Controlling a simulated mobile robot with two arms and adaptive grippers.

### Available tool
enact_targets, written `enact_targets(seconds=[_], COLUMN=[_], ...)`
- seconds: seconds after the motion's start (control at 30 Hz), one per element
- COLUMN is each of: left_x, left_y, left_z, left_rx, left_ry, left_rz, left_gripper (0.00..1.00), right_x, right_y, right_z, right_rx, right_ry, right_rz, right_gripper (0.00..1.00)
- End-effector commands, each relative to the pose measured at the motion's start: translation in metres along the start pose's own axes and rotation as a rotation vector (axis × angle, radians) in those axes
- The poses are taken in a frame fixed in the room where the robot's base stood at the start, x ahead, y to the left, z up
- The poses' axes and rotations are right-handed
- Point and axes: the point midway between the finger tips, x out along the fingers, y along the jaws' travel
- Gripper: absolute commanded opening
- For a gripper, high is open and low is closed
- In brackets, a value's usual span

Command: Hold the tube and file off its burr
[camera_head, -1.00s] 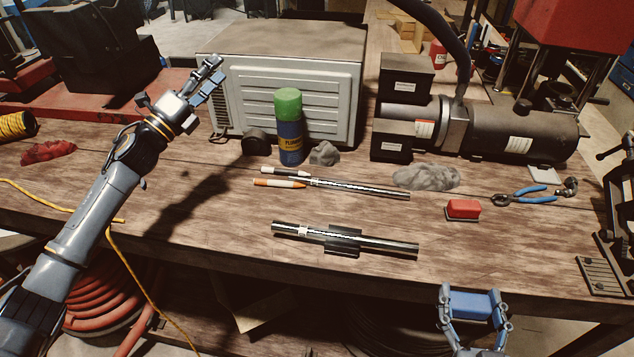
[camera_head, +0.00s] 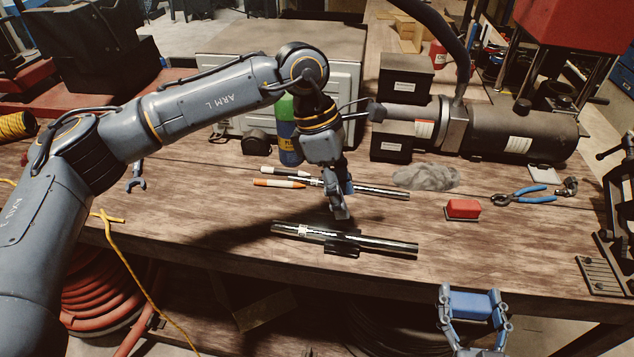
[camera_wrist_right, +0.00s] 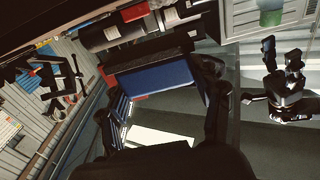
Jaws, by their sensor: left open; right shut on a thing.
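A shiny metal tube (camera_head: 390,245) lies on a small black holder near the bench's front edge, with a pale band near its left end. My right gripper (camera_head: 472,306) is in front of the bench edge, shut on a blue block (camera_head: 471,304). The block also shows in the right wrist view (camera_wrist_right: 155,85).
A red brush-like block (camera_head: 463,208), blue-handled pliers (camera_head: 533,194) and a grey rag (camera_head: 427,177) lie to the right. A green-capped can (camera_head: 288,144) stands behind my left arm. Dark machinery (camera_head: 515,135) fills the back right. The front left bench is clear.

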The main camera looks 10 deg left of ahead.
Motion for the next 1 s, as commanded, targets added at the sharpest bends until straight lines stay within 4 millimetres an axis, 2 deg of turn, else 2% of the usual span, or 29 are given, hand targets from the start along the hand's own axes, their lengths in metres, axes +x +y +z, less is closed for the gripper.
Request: enact_targets(seconds=[0.13,0.27,0.37,0.8,1.0], left_x=[-0.009,-0.014,-0.009,0.064,0.088], left_y=[0.007,0.01,0.012,0.018,0.021], left_z=[-0.029,-0.042,-0.046,-0.071,-0.079], left_rx=[0.014,0.013,0.013,0.012,0.012], left_ry=[0.228,0.317,0.335,0.33,0.329], left_rz=[0.067,0.094,0.098,0.095,0.095], left_gripper=[0.5,0.5,0.5,0.5,0.5], right_x=[0.0,0.0,0.0,0.0,0.0], right_y=[0.0,0.0,0.0,0.0,0.0], right_z=[-0.001,-0.001,-0.001,-0.001,-0.001], right_rx=[0.0,0.0,0.0,0.0,0.0], right_ry=[0.002,0.002,0.002,0.002,0.002], right_rz=[0.0,0.0,0.0,0.0,0.0], right_gripper=[0.27,0.27,0.27,0.27,0.27])
